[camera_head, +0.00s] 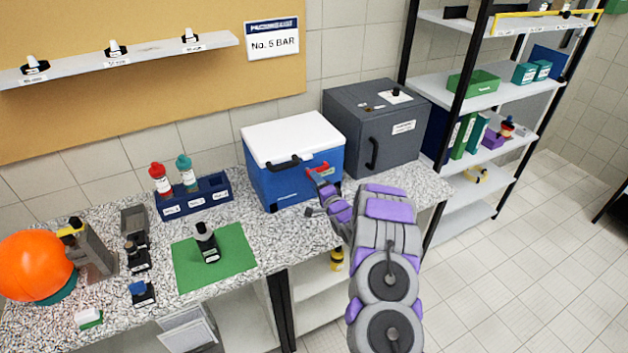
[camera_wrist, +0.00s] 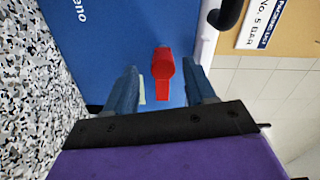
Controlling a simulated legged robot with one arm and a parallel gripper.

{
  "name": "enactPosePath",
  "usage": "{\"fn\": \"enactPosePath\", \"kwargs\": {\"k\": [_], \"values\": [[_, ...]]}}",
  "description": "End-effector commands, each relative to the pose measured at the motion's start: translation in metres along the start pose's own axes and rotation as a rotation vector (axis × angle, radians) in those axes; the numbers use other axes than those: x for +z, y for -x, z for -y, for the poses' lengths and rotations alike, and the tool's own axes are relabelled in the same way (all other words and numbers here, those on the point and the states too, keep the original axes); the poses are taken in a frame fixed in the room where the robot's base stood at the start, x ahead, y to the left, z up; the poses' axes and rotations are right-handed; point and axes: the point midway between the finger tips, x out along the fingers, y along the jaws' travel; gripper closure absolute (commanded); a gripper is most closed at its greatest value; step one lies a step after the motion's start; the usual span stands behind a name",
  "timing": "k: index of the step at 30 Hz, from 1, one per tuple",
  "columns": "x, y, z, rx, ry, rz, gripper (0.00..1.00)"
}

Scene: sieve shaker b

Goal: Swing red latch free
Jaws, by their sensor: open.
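The red latch (camera_head: 322,170) sits at the upper right of the front of a blue cooler box (camera_head: 290,187) with a white lid (camera_head: 292,136). In the wrist view the red latch (camera_wrist: 163,70) shows against the blue front (camera_wrist: 110,45), between the two fingers. My gripper (camera_wrist: 160,68) is open with nothing clamped in it, one finger on each side of the latch. Whether either finger touches the latch cannot be told. In the head view my gripper (camera_head: 318,193) is in front of the cooler's right part, just below the latch, and partly hides the cooler's lower right corner.
A grey box (camera_head: 375,125) with a black handle stands right of the cooler. A blue rack (camera_head: 195,198) with red and teal bottles stands to its left. A green mat (camera_head: 215,258) bears a small device.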

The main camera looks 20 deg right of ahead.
Motion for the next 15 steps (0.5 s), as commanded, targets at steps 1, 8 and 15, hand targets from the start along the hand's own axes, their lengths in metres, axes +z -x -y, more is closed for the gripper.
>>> {"fn": "enactPosePath", "kwargs": {"k": [1,8,15], "values": [[-0.002,0.009,0.000,0.002,-0.004,-0.002,0.45],[-0.004,0.049,0.000,0.001,-0.002,-0.004,0.45],[-0.003,0.097,-0.003,0.005,-0.006,-0.004,0.45]]}}
